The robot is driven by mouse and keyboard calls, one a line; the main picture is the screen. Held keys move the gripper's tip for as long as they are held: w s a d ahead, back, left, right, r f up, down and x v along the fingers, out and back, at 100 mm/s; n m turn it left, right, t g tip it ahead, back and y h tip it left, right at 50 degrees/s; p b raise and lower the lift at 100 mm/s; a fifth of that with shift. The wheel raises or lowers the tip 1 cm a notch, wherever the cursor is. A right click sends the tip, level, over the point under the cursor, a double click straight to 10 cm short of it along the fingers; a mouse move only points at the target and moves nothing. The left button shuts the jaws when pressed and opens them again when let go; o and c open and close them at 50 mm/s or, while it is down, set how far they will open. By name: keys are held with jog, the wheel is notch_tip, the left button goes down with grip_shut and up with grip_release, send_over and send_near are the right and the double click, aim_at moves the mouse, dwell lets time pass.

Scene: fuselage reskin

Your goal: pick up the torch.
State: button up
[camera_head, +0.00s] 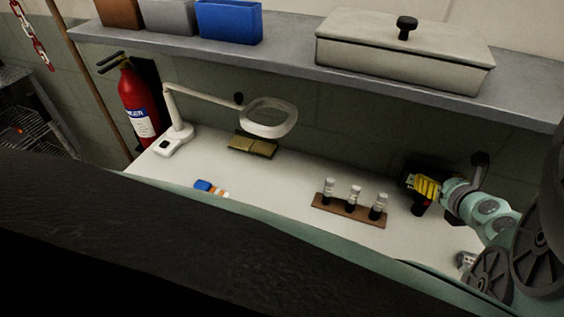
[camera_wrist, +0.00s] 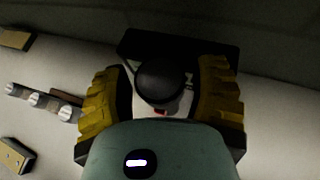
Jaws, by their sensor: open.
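My gripper (camera_head: 425,187) is at the right end of the white worktop, its yellow fingers spread. In the wrist view the gripper (camera_wrist: 161,90) is open, one ribbed yellow finger on each side of a dark, round-ended object that looks like the torch (camera_wrist: 160,78). A little red shows below its rounded end. I cannot tell whether the fingers touch it.
A brown rack (camera_head: 347,212) with several capped vials stands left of the gripper. A dark box-like thing (camera_wrist: 205,47) lies behind the torch. A magnifier lamp (camera_head: 268,118) and a blue-ended item (camera_head: 205,186) are farther left. A shelf (camera_head: 290,62) overhangs the worktop.

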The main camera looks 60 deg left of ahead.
jog(key=shift+a, duration=0.15)
jog(key=c, duration=1)
jog(key=shift+o, duration=0.2)
jog(key=shift+r, duration=0.1)
